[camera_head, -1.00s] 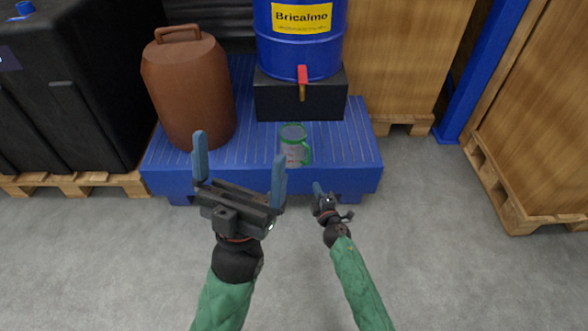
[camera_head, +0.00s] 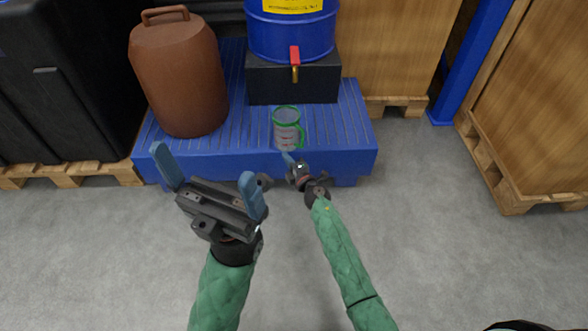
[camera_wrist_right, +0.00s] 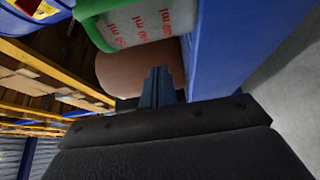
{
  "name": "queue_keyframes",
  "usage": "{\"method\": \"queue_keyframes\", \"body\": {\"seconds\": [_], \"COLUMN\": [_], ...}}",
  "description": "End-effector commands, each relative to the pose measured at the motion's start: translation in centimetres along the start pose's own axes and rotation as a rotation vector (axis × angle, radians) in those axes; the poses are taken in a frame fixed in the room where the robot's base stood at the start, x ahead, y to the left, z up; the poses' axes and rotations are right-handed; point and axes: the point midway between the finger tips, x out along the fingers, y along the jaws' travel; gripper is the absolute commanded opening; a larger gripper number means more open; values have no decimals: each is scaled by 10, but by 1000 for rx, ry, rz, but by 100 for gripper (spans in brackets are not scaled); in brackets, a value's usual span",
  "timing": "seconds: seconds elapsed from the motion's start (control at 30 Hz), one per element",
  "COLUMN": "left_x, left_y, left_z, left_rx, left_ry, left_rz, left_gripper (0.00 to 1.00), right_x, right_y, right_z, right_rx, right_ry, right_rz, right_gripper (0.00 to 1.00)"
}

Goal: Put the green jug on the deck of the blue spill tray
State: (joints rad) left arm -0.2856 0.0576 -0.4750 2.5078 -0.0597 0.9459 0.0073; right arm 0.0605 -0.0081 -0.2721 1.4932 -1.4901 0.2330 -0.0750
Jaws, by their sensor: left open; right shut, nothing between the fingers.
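The green jug (camera_head: 286,127), clear-walled with a green rim and handle, stands upright on the deck of the blue spill tray (camera_head: 345,125), near its front edge and below the black block. My right gripper (camera_head: 288,160) is shut and empty, just in front of and below the jug at the tray's front edge. In the right wrist view the jug (camera_wrist_right: 140,22) shows close by at the top, with red markings, and the shut fingers (camera_wrist_right: 160,85) are apart from it in the picture. My left gripper (camera_head: 210,170) is open and empty, in front of the tray to the left.
A brown canister (camera_head: 180,75) stands on the tray's left part. A blue drum (camera_head: 292,32) with a red-handled tap sits on a black block (camera_head: 290,80) behind the jug. Wooden crates stand right; the tray's right deck and floor (camera_head: 430,210) are clear.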

Motion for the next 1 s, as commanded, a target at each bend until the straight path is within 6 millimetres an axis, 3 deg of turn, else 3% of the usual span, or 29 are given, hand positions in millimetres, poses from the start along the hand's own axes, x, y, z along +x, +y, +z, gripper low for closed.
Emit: {"method": "queue_keyframes", "body": {"seconds": [0.1, 0.3, 1.0], "left_x": [-5, -8, -7], "left_y": [1, 3, 4], "left_z": [1, 2, 3], "left_rx": [-12, -34, -42], "left_ry": [5, 10, 15], "left_rz": [-4, -14, -16], "left_gripper": [100, 100, 100], "right_x": [20, 37, 52], "right_y": [-2, -1, 1], "right_z": [2, 21, 36], "right_rx": [0, 0, -1], "right_ry": [-1, -1, 0], "right_rz": [1, 1, 1], "right_gripper": [0, 0, 0]}}
